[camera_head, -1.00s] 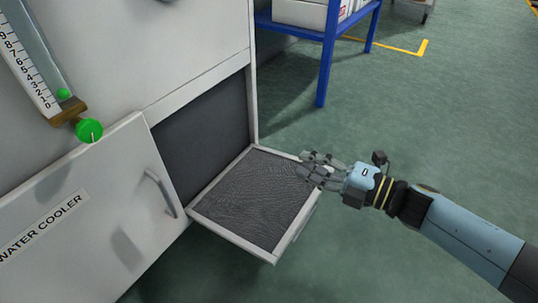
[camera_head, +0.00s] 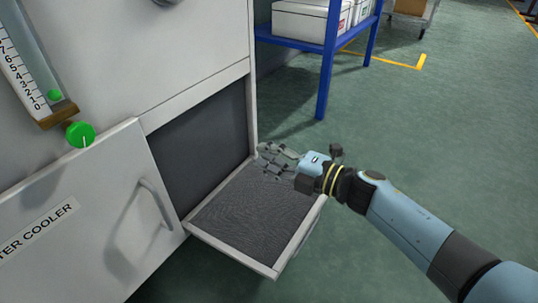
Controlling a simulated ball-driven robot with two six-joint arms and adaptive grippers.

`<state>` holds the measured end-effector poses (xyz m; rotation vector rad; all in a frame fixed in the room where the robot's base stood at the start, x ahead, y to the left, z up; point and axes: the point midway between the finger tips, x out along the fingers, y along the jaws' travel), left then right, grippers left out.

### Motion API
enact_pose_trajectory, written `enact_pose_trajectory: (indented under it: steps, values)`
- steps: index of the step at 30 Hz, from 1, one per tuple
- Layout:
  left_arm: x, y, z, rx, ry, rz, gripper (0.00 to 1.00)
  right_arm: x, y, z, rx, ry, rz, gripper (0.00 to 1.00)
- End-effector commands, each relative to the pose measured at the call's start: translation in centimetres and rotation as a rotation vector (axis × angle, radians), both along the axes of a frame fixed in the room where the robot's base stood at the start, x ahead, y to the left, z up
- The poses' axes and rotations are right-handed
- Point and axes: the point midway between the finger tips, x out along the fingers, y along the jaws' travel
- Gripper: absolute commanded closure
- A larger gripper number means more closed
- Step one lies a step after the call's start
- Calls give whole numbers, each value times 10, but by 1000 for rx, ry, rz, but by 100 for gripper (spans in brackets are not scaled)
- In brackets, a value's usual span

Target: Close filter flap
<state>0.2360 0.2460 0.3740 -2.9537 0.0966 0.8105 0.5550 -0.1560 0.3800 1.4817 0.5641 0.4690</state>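The filter flap (camera_head: 207,236) is a light-framed panel with a dark mesh inside. It is hinged down and stands open, sticking out from the cabinet below a dark opening (camera_head: 205,140). My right gripper (camera_head: 268,160) is over the far right corner of the flap, near the edge of the opening. Its fingers look spread, with nothing seen between them. Whether they touch the flap frame is not clear. My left gripper is not in view.
The cabinet has a WATER COOLER door (camera_head: 100,215) with a handle (camera_head: 157,203) left of the flap. A green knob (camera_head: 81,134) and a gauge (camera_head: 25,75) are above it. A blue rack (camera_head: 327,65) stands behind.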

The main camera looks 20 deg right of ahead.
Motion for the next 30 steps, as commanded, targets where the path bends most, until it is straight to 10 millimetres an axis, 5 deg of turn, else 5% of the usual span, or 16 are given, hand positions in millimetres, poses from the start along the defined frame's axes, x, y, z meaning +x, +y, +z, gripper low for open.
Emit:
enact_pose_trajectory:
  steps: [4,17,23,30]
  values:
    - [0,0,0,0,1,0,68,0,0,0,0,0,0,100]
    - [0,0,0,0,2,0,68,0,0,0,0,0,0,100]
    - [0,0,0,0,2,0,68,0,0,0,0,0,0,81]
    - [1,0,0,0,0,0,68,-1,-1,0,0,0,0,81]
